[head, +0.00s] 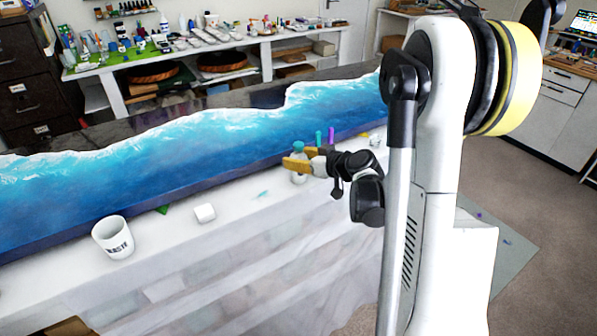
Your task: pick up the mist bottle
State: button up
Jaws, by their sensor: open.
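A small bottle with a pale body (298,178) and a teal top stands on the white ledge in front of the blue resin piece, and looks like the mist bottle. My gripper (298,163), with yellow-orange fingers, is open at the bottle's mid-height. Its fingers cover the bottle's middle, with the teal top showing above and the pale base below. I cannot tell whether the fingers touch the bottle or whether it is fully between them.
A white mug (113,238), a white block (205,213) and a small teal item (262,194) lie left along the ledge. The long blue resin piece (200,150) runs behind them.

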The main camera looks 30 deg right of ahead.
jog(key=c, duration=1.1)
jog(key=shift+o, duration=0.2)
jog(key=shift+r, duration=0.1)
jog(key=shift+r, duration=0.1)
